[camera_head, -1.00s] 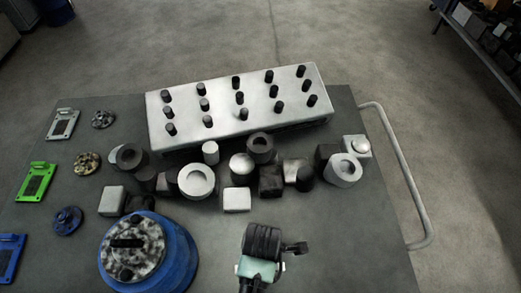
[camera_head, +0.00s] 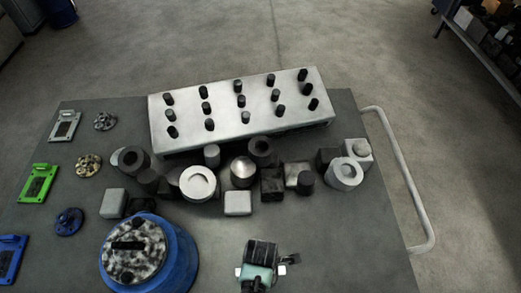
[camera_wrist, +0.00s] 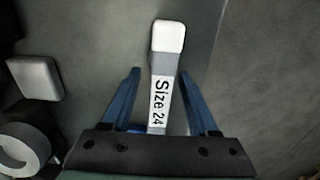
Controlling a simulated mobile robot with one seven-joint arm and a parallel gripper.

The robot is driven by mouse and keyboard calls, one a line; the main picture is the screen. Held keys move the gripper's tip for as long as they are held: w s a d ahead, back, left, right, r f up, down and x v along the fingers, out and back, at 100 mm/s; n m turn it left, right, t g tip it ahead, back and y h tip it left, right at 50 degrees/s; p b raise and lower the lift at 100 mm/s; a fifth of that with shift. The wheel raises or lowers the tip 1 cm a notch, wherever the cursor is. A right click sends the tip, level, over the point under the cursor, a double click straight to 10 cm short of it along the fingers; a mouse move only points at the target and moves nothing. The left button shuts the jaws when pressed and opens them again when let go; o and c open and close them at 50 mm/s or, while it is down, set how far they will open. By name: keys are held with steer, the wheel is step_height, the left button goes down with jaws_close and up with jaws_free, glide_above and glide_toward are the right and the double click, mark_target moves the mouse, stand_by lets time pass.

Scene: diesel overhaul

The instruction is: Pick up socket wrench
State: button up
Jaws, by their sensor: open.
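A grey bar labelled "Size 24" (camera_wrist: 160,98) with a white square end shows in the wrist view; it looks like the socket wrench. It lies lengthwise between the two blue fingers of my gripper (camera_wrist: 160,74). The fingers are spread, with a gap to the bar on each side. The white end reaches past the fingertips. The bar's near end is hidden by the gripper body. In the head view my gripper (camera_head: 260,262) is over the front of the table, and I cannot make out the wrench under it.
A grey table (camera_head: 90,135) holds a metal block with black pegs (camera_head: 240,108), several round and square sockets (camera_head: 198,183) in front of it, and a blue drum-like part (camera_head: 150,255) left of my gripper. A white block (camera_wrist: 35,78) lies left of the bar. The front right is clear.

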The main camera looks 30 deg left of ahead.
jaws_close()
stand_by(1.4)
